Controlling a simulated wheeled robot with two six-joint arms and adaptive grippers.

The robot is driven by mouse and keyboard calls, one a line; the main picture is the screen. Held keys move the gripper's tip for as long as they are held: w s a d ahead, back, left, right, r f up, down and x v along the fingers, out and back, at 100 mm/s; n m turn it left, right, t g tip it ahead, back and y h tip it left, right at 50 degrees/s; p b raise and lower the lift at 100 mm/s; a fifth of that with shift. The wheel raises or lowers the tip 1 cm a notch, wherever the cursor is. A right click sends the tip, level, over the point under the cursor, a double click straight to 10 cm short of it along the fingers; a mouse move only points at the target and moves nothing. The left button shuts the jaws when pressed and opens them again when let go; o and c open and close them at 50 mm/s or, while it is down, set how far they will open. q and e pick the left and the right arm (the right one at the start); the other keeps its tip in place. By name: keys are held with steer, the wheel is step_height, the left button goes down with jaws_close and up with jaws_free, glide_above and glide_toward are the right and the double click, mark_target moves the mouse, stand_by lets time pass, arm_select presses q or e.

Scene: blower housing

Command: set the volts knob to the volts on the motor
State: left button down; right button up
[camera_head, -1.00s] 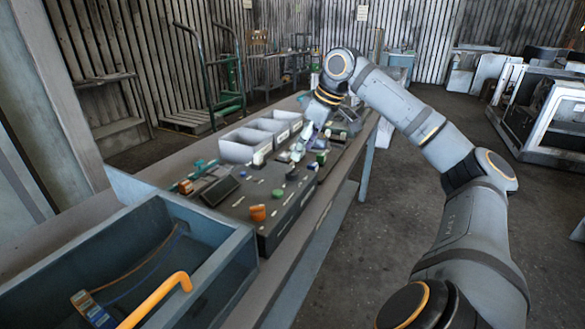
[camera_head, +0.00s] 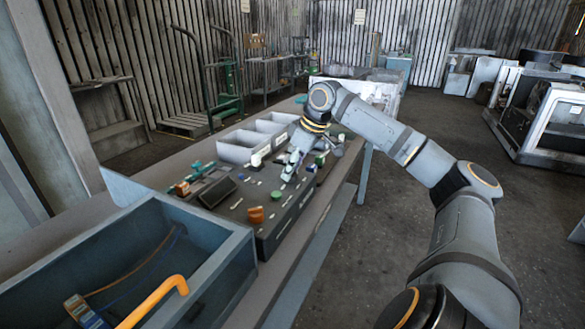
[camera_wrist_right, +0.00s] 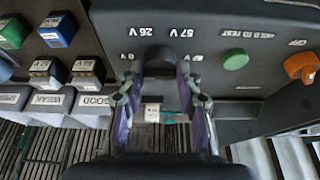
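The dark volts knob (camera_wrist_right: 160,60) is on the grey test panel, seen upside down in the right wrist view. Printed volts labels surround it; 26 V and 57 V are readable. My right gripper (camera_wrist_right: 160,80) has its two fingers apart, one on each side of the knob. I cannot tell whether they touch it. In the head view my right gripper (camera_head: 288,175) points down at the dark panel (camera_head: 240,210), and the knob is not distinct there. No motor or volts marking on one can be made out. My left gripper is not in view.
A green button (camera_wrist_right: 235,59) and an orange knob (camera_wrist_right: 301,67) sit beside the volts knob. Coloured blocks and WEAK and GOOD bins are on the other side. A blue open box (camera_head: 225,265) with an orange handle (camera_head: 160,300) stands in front. Grey bins (camera_head: 238,152) line the bench.

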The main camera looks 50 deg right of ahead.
steer(key=c, duration=0.3)
